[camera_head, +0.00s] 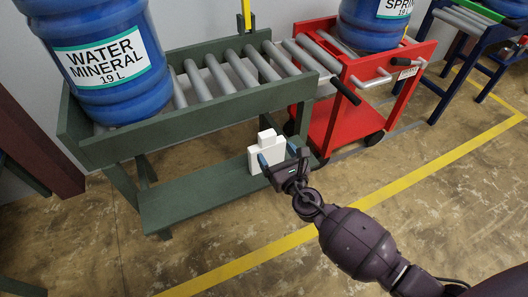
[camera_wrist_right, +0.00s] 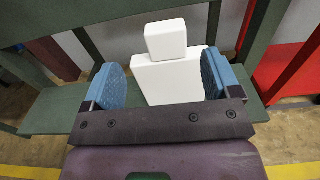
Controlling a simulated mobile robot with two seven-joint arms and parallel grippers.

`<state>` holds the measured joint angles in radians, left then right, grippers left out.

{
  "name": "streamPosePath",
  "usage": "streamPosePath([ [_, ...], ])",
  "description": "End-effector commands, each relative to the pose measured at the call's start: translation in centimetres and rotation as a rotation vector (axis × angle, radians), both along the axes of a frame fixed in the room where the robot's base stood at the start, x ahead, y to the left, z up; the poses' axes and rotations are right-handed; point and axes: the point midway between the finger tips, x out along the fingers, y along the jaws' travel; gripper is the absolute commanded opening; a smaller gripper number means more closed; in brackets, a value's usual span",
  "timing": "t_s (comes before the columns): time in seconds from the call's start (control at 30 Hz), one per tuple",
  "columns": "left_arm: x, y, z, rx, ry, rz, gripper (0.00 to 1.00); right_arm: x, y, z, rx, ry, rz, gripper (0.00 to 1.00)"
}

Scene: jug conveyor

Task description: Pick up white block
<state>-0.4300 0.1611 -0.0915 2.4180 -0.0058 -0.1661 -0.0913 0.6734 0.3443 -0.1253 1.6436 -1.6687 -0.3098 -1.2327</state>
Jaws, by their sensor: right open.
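The white block (camera_head: 256,156) stands upright on the green lower shelf (camera_head: 190,206) of the roller conveyor. It has a wide body with a smaller piece on top. My right gripper (camera_head: 277,160) is open, with its blue finger pads at the block. In the right wrist view the block (camera_wrist_right: 172,80) shows between the two blue fingers (camera_wrist_right: 160,85), the wide body filling most of the gap. I cannot tell whether either pad touches it. My left gripper is not in view.
The green conveyor's side board (camera_head: 200,128) runs above the shelf, with a blue water jug (camera_head: 105,95) on its rollers. A red cart (camera_head: 322,128) with another blue jug (camera_head: 365,28) stands to the right. The floor in front is free, crossed by a yellow line (camera_head: 400,185).

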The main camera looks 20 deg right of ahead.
Motion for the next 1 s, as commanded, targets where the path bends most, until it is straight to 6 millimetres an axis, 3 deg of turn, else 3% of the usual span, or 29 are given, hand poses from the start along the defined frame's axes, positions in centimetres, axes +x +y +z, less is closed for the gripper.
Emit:
streamPosePath([
  [0.2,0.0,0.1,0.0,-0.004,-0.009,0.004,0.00,3.1,0.1,0.1,0.006,0.000,-0.001,0.83],
  [0.47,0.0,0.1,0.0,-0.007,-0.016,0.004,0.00,4.7,0.1,0.2,0.007,0.000,0.000,0.83],
  [0.8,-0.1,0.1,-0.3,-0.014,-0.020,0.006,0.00,8.7,-0.4,0.6,0.008,0.003,-0.001,0.83],
  [1.0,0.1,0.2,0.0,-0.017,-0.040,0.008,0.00,9.5,-0.4,0.7,0.007,0.002,-0.001,0.83],
])
